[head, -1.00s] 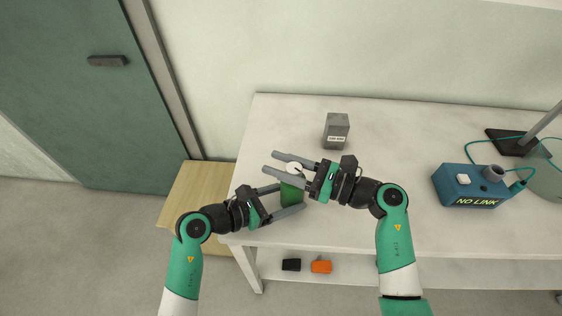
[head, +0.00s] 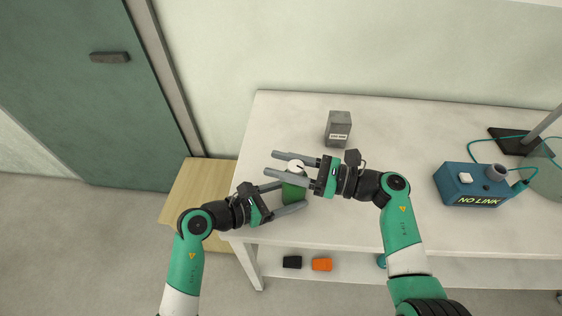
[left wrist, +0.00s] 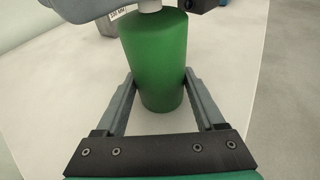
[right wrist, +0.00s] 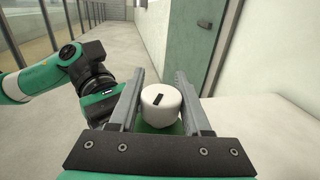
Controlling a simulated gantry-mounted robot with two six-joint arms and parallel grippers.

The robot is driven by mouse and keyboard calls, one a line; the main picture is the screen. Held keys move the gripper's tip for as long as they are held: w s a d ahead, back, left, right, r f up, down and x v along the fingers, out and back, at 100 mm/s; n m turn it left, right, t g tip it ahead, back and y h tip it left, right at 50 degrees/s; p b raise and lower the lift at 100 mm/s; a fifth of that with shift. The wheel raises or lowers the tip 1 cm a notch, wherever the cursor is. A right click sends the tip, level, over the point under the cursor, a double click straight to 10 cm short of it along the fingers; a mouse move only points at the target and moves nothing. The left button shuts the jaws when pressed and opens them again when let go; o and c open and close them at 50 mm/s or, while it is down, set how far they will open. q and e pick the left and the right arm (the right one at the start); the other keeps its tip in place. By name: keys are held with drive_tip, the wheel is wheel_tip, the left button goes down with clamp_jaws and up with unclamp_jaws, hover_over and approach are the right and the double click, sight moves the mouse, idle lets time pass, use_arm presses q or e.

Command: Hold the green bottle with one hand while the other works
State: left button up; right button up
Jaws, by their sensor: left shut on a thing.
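The green bottle (head: 292,191) stands upright on the white table near its left front corner; it also shows in the left wrist view (left wrist: 158,60). My left gripper (head: 284,196) is shut on its body from the left, one finger on each side. The bottle's white cap (right wrist: 161,104) faces up and has a dark mark on top. My right gripper (head: 283,166) is above the bottle, with its fingers on both sides of the cap. I cannot tell whether these fingers press on the cap.
A grey labelled block (head: 338,129) stands behind the grippers. A blue box marked NO LINK (head: 472,185) with a teal cable stands at the right. Black (head: 292,262) and orange (head: 321,264) items lie on the lower shelf. The tabletop (head: 405,140) between block and box is clear.

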drive_tip(key=o, duration=0.3)
drive_tip(key=shift+r, duration=0.1)
drive_tip(key=v, duration=1.2)
